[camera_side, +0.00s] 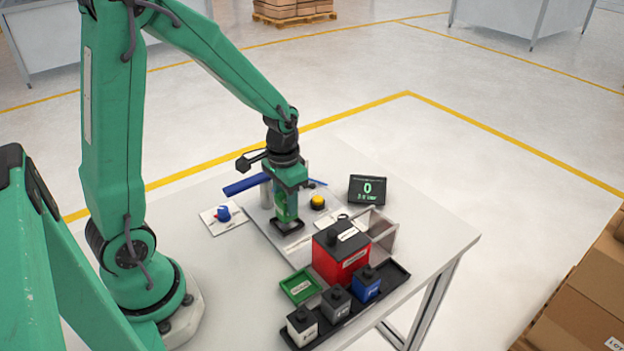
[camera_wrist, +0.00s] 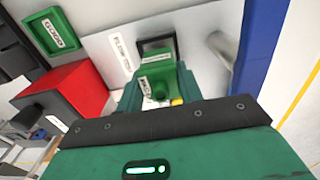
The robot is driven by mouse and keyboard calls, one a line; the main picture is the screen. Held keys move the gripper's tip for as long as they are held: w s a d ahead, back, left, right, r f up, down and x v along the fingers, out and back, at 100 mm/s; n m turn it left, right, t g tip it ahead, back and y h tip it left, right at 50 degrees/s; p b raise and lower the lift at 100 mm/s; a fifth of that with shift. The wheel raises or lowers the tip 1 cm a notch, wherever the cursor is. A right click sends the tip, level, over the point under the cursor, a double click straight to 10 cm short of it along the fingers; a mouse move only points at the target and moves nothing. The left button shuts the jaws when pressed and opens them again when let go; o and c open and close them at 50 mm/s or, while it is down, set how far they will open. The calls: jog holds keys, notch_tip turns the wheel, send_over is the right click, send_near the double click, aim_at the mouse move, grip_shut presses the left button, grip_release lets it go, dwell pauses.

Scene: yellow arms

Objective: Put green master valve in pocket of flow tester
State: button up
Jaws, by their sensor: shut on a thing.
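The green master valve (camera_side: 284,212) is between the jaws of my gripper (camera_side: 287,207), which is shut on it. In the wrist view the valve (camera_wrist: 158,80) shows its white label and sits below the dark pocket (camera_wrist: 154,44) in the picture. The flow tester (camera_side: 262,229) is a pale plate on the table with a black-rimmed pocket (camera_side: 287,227). In the side view the valve is upright over this pocket; I cannot tell whether its bottom is inside. My gripper partly hides the valve.
A red box (camera_side: 335,258) and a green tray (camera_side: 299,287) stand nearby. A black rack (camera_side: 393,276) holds white, grey and blue valves. A yellow button (camera_side: 317,201), display (camera_side: 367,190) and blue-knobbed card (camera_side: 212,222) surround the tester. The table's right side is clear.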

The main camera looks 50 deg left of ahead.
jog(key=shift+f, duration=1.15)
jog(key=shift+f, duration=0.1)
jog(key=o, duration=1)
notch_tip(320, 180, up, 12)
jog(key=shift+r, duration=0.15)
